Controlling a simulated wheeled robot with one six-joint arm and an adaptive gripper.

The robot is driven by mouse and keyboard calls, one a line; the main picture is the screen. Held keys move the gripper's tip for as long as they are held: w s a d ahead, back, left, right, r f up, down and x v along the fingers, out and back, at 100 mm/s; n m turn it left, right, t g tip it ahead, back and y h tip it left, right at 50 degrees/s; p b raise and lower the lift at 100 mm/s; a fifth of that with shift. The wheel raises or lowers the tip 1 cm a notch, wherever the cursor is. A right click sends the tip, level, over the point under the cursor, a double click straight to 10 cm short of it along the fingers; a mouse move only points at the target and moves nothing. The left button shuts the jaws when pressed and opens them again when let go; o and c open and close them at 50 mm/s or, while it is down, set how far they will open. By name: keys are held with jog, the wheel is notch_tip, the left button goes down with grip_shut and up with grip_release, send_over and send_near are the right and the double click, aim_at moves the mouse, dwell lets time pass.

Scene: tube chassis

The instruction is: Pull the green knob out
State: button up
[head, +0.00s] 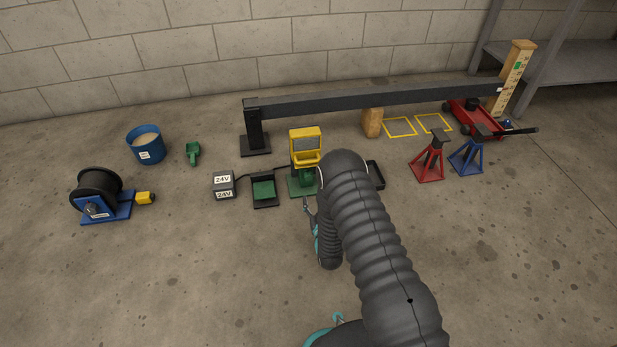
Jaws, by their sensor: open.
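I cannot clearly make out a green knob. A yellow lamp-like unit (305,139) stands on a green base (299,187) in the middle of the head view, and my arm covers part of its right side. My gripper (308,206) shows only as a small dark piece beside my bent arm, just below the green base. Most of it is hidden by the arm. It is open, and I see nothing held in it.
A grey 24V box (224,185) and a green-lined tray (264,204) lie left of the unit. A long dark beam (350,104) runs behind. Red (427,167) and blue jack stands (467,160) stand right. A cable reel (97,189) is far left. The front floor is clear.

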aim_at(309, 178)
jog(key=b+x, duration=0.1)
jog(key=x, duration=1.1)
jog(key=shift+w+b, duration=0.15)
jog(key=shift+b, duration=0.15)
grip_shut()
